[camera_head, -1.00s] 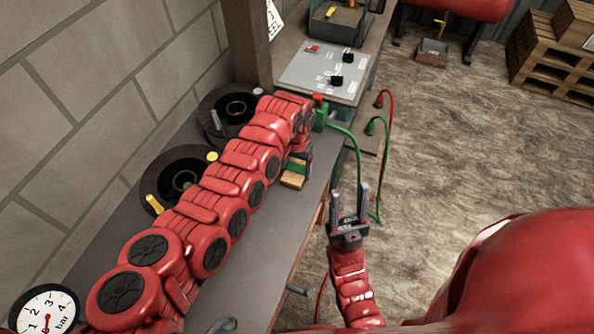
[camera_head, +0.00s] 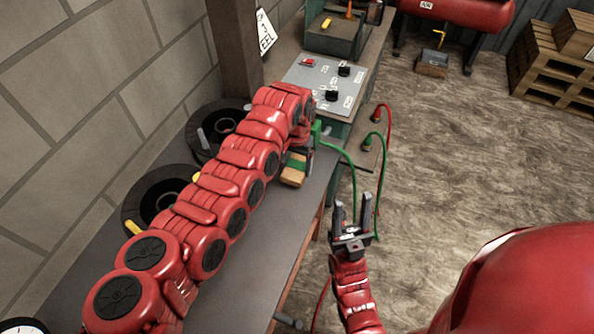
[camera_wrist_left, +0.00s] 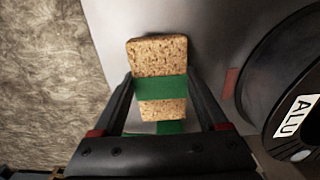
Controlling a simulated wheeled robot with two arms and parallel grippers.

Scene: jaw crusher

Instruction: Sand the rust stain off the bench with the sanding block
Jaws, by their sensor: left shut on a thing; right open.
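The sanding block is a tan, cork-like block with a green band (camera_head: 292,178). My left gripper (camera_head: 299,161) is shut on it, low over the grey bench (camera_head: 262,262). In the left wrist view the block (camera_wrist_left: 160,55) sits between the two fingers; I cannot tell whether it touches the bench. A small reddish-brown patch (camera_wrist_left: 230,82) shows on the bench beside the right-hand finger, partly covered; it may be the rust stain. No stain is clear in the head view, where my left arm hides much of the bench. My right gripper (camera_head: 358,214) is open and empty, beside the bench's right edge.
Dark spools (camera_head: 155,198) lie along the wall side of the bench. A control panel (camera_head: 330,82) with knobs stands beyond my left gripper. Green (camera_head: 351,172) and red (camera_head: 391,130) cables hang near the bench's right side.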

